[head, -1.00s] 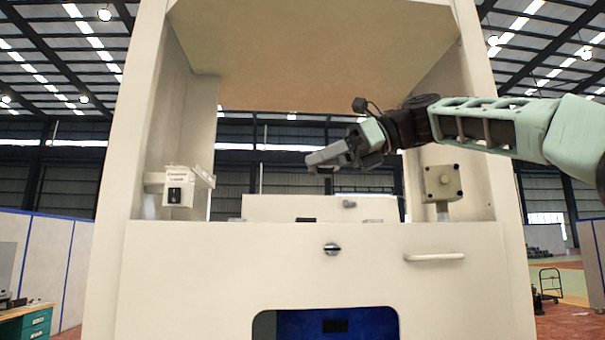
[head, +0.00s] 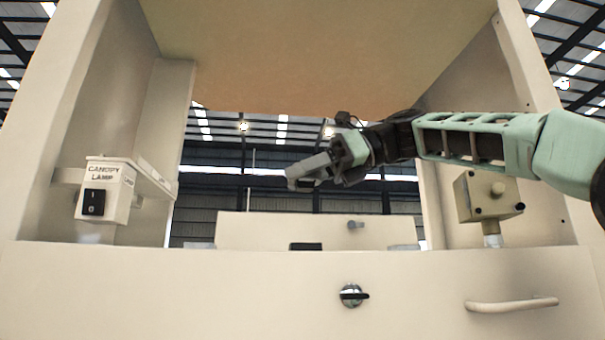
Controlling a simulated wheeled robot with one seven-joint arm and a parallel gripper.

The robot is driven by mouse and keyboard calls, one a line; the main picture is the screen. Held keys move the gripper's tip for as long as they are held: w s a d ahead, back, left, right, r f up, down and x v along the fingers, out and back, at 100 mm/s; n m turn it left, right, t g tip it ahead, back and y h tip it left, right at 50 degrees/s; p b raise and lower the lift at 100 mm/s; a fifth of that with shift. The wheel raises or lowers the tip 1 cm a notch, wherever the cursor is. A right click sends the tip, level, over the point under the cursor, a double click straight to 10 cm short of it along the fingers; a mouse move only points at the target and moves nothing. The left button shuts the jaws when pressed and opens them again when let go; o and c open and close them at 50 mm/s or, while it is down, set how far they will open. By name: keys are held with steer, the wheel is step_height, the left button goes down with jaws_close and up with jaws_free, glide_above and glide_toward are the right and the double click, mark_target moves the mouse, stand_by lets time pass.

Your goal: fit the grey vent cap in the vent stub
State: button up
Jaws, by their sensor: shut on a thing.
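My gripper (head: 302,178) reaches in from the right, in the open bay of the cream dispenser (head: 200,290). It is shut and points left, above the low back panel. A small grey piece at its fingertips looks like the grey vent cap (head: 299,184); its outline blends with the grey fingers. I cannot clearly identify the vent stub.
A canopy lamp switch box (head: 104,190) is on the left with a shelf. A beige box on a post (head: 488,196) stands at right, below my forearm. A rotary knob (head: 353,295) and handle (head: 512,304) are on the front panel. A canopy (head: 320,55) hangs overhead.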

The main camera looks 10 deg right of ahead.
step_height(320, 180, down, 7)
steer(key=shift+r, duration=0.2)
steer(key=shift+f+b, duration=1.05)
steer(key=shift+f, duration=0.25)
steer(key=shift+p, duration=0.5)
stand_by(0.8)
steer(key=shift+f, duration=0.35)
stand_by(0.8)
stand_by(0.3)
steer(key=o, duration=1.7)
steer(key=shift+c, duration=0.2)
steer(key=shift+d+r, duration=0.1)
steer(key=shift+d, duration=0.05)
